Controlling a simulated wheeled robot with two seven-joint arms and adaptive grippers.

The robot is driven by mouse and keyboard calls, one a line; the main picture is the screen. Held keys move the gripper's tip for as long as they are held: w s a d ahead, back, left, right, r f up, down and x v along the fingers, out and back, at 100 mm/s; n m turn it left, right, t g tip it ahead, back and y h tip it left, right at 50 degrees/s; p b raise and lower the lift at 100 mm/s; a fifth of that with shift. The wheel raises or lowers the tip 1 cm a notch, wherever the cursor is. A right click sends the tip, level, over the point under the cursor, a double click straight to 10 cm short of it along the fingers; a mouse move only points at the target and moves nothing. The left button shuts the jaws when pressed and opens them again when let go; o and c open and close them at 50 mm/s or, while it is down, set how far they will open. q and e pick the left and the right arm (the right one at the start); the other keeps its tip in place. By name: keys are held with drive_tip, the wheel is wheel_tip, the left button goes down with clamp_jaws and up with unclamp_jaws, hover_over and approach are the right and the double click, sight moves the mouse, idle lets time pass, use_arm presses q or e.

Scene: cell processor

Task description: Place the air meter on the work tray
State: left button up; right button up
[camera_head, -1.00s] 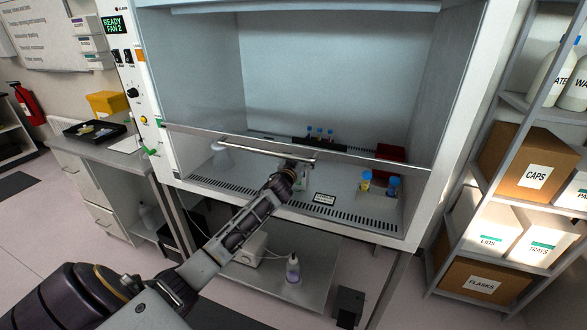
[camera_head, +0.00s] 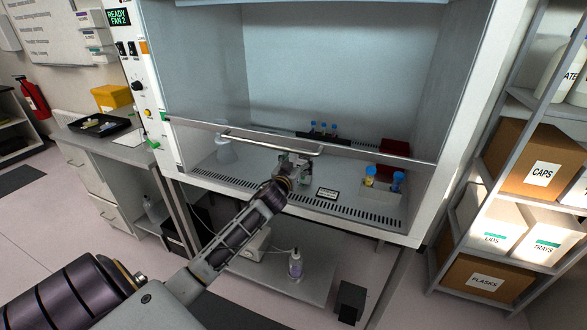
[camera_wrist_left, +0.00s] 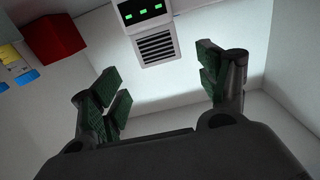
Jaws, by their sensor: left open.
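The air meter appears to be the white device (camera_wrist_left: 148,30) with green-lit digits and a dark slotted grille, at the top of the left wrist view. My left gripper (camera_wrist_left: 160,85) is open and empty, and the device shows beyond the gap between its fingers, not between the pads. In the head view the left gripper (camera_head: 291,164) is inside the hood, behind its front bar, over the work surface; the meter is not clear there. A pale low area (camera_head: 380,196) at the right of the hood floor may be the work tray; I cannot tell. My right gripper is out of view.
A rack of blue-capped tubes (camera_head: 323,132) and a red box (camera_head: 394,147) are at the back. A flask (camera_head: 226,150) stands left. The sash bar (camera_head: 270,141) crosses the front.

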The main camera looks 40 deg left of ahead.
use_arm(q)
drive_tip(key=shift+v, duration=2.2)
